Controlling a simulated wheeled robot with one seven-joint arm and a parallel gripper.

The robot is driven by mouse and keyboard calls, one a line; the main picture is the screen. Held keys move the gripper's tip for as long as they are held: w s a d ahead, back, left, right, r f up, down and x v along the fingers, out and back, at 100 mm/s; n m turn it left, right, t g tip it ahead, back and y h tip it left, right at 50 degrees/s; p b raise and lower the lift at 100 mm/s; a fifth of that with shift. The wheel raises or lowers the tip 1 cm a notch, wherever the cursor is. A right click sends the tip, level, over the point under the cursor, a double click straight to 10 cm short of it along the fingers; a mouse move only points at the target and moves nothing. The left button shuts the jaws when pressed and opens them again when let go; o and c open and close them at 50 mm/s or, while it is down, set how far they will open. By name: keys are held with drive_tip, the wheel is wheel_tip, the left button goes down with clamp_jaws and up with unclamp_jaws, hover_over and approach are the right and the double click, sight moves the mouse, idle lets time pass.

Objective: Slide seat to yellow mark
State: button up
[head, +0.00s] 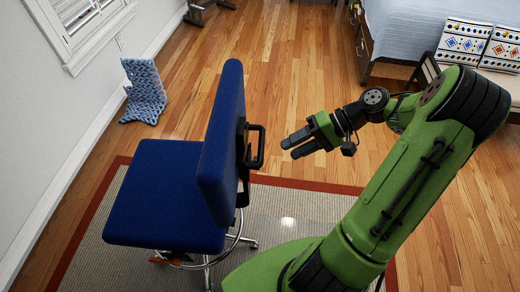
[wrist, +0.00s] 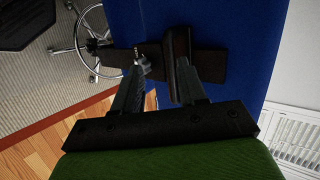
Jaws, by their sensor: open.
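A blue office chair (head: 170,185) stands on the rug, its seat (head: 165,200) to the left and its upright back (head: 222,135) facing my arm. A black loop handle (head: 260,148) sticks out from the rear of the back. My gripper (head: 290,148) is open and empty, a short gap to the right of the handle at about its height in the picture. In the wrist view the gripper's fingers (wrist: 158,55) point at the blue chair back (wrist: 250,30) and a dark bracket on it. The yellow mark does not show in either view.
The grey rug (head: 300,202) with a red border lies under the chair. A bed (head: 405,35) and a bench with patterned cushions (head: 462,42) stand at the upper right. Wood floor beyond the chair is clear.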

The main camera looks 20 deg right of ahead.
sight(261, 150)
drive_tip(key=s+d+f+m+t+y, duration=0.1)
drive_tip(key=d+t+y, duration=0.1)
drive_tip(key=d, duration=0.1)
drive_tip(key=s+d+f+t+y, duration=0.1)
drive_tip(key=d+t, duration=0.1)
drive_tip(key=d, duration=0.2)
drive_tip(key=b+x, duration=0.1)
drive_tip(key=x, duration=0.4)
drive_tip(key=b+x, duration=0.1)
drive_tip(key=x, duration=0.5)
drive_tip(key=r+b+x, duration=0.1)
drive_tip(key=b+x, duration=0.1)
drive_tip(key=x, duration=0.3)
drive_tip(key=shift+w+a+r, duration=0.1)
drive_tip(key=shift+w+a, duration=0.15)
clamp_jaws()
